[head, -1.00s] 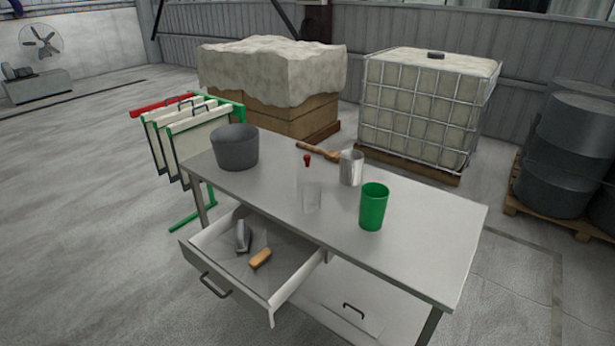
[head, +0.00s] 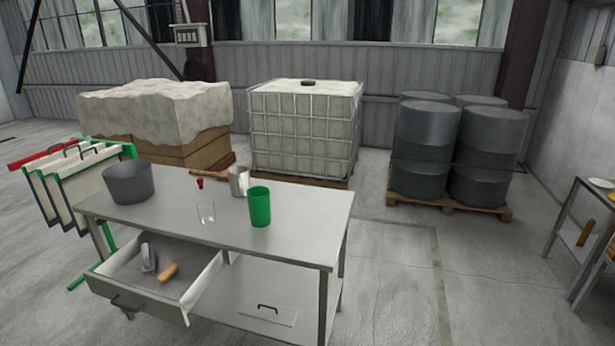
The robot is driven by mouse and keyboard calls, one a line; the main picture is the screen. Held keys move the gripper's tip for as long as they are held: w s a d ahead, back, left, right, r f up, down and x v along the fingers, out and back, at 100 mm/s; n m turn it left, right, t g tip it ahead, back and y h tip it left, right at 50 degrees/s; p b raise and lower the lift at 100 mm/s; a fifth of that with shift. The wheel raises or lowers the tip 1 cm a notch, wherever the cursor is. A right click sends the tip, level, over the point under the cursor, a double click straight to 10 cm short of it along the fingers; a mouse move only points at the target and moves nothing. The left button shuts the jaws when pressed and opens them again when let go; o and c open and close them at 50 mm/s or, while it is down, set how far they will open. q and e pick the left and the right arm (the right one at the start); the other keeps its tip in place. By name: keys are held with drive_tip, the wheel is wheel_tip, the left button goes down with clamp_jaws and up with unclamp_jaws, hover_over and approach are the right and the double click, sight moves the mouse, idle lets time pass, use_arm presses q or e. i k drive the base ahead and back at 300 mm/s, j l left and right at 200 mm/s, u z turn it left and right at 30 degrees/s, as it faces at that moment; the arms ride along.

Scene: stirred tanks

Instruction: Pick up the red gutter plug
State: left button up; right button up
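A small red object (head: 200,183), which looks like the red gutter plug, is on the grey metal table (head: 300,213) near its back edge. It stands behind a clear glass (head: 207,213) and left of a silver metal cup (head: 239,181). It is too small to make out its exact shape. A green cup (head: 259,206) stands to its right and a dark grey bucket (head: 129,183) to its left. Neither of my grippers shows in the head view.
The table's drawer (head: 150,290) is pulled out, with a scoop-like tool (head: 148,258) and a tan-handled item (head: 168,272) inside. A frame rack (head: 80,180) stands at the left. Behind are a caged tank (head: 305,130) and dark drums (head: 425,150). Floor right of the table is clear.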

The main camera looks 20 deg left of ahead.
sight(200, 181)
drive_tip(key=j+z, duration=1.05)
drive_tip(key=z, duration=0.15)
drive_tip(key=k+j+z, duration=0.1)
drive_tip(key=j+z, duration=0.3)
drive_tip(key=k+j, duration=0.15)
drive_tip(key=j, duration=0.25)
drive_tip(key=k+j, duration=0.2)
drive_tip(key=j, duration=0.2)
drive_tip(key=k+j, duration=0.15)
drive_tip(key=j, duration=0.25)
drive_tip(key=k+j, duration=0.2)
drive_tip(key=j, duration=0.2)
drive_tip(key=k+j, duration=0.15)
drive_tip(key=j, duration=0.25)
drive_tip(key=k+j, duration=0.2)
drive_tip(key=j, duration=0.25)
drive_tip(key=k+j, duration=0.15)
drive_tip(key=j, duration=0.25)
drive_tip(key=k+j, duration=0.15)
drive_tip(key=j, duration=0.25)
